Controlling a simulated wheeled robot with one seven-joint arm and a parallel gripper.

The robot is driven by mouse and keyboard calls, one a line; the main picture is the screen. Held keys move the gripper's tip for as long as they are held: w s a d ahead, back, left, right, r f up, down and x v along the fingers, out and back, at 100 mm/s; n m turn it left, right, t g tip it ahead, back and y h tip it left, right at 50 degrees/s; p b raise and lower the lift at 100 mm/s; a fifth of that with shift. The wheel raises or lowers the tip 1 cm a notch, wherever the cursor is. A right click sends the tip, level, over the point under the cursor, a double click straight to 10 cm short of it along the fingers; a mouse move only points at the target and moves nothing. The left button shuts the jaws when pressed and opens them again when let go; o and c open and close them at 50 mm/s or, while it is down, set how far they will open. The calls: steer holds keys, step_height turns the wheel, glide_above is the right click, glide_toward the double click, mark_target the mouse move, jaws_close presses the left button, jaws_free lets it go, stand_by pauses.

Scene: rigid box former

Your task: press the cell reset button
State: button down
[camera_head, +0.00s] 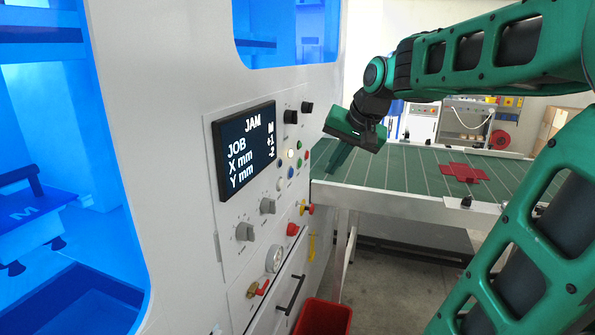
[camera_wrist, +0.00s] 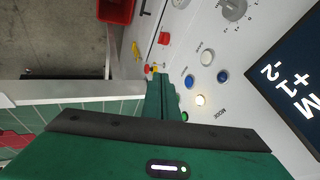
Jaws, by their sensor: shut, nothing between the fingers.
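The control panel (camera_head: 228,215) is on the white machine wall, with a cluster of small buttons right of its screen. A lit button (camera_head: 291,154) and a blue button (camera_head: 292,173) show there. In the wrist view I see the lit button (camera_wrist: 200,100), two blue buttons, one left (camera_wrist: 189,81) and one right (camera_wrist: 222,76), a white button (camera_wrist: 207,57) and part of a green button (camera_wrist: 184,117). I cannot read which is the reset. My gripper (camera_head: 332,170) is shut and empty, in front of the panel's right edge; its fingers (camera_wrist: 161,85) point toward the panel area, apparently touching nothing.
The screen (camera_head: 246,150) reads JAM, JOB M, X mm +1, Y mm -2. Knobs (camera_head: 245,231), a red button (camera_head: 292,229) and a drawer handle (camera_head: 290,294) sit lower. A green conveyor table (camera_head: 400,170) with a red flat blank (camera_head: 463,172) stands right. A red bin (camera_head: 322,317) is below.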

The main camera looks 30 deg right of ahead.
mark_target(291, 173)
steer(key=shift+t, duration=0.5)
steer(key=w+r, duration=0.3)
steer(key=shift+d, duration=0.25)
steer(key=w+a+f, duration=0.2)
steer(key=w+f, duration=0.6)
steer(key=w, duration=0.1)
steer(key=shift+a, duration=0.2)
